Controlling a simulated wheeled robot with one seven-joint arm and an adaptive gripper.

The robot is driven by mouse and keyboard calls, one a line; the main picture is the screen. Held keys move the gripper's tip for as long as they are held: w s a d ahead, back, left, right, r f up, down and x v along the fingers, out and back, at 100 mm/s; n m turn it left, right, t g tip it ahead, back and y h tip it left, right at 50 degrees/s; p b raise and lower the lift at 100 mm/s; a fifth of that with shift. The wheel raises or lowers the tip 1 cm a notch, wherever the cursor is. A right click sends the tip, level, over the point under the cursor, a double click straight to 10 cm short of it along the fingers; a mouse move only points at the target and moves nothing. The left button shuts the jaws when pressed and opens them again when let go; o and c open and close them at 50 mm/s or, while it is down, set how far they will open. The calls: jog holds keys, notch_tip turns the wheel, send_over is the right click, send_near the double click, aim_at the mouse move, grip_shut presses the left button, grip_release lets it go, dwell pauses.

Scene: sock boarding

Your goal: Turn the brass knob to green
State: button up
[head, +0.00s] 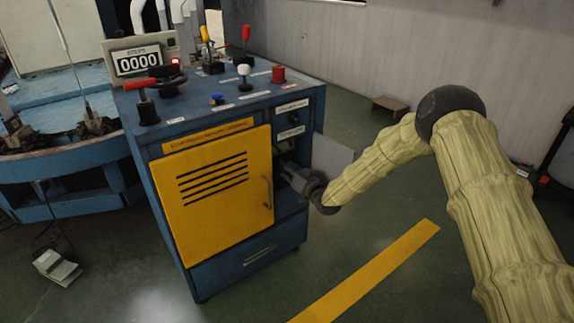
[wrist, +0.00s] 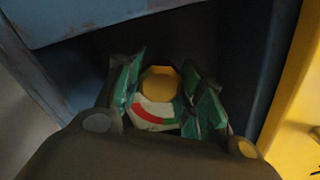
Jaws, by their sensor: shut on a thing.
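The brass knob (wrist: 159,82) shows in the wrist view as a yellow, many-sided cap between my fingers. Below it is a dial plate (wrist: 153,113) with a white face, a red arc and a bit of green towards the right. I cannot make out a pointer. My gripper (wrist: 164,90) is shut on the knob, with a green-padded finger at each side. In the head view, my gripper (head: 288,172) reaches into the recess at the right of the cabinet front, and the knob is hidden there.
The blue cabinet (head: 250,255) has a shut yellow door (head: 215,205) just left of my gripper. Levers and knobs stand on its top, with a counter (head: 138,61) reading 0000 behind. The green floor in front is clear, with a yellow stripe (head: 370,272).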

jog(key=m+p, duration=0.1)
jog(key=m, duration=0.4)
jog(key=shift+d+m, duration=0.15)
jog(key=shift+m, duration=2.45)
jog(key=o, duration=1)
jog(key=shift+o, duration=0.2)
jog(key=v, duration=1.2)
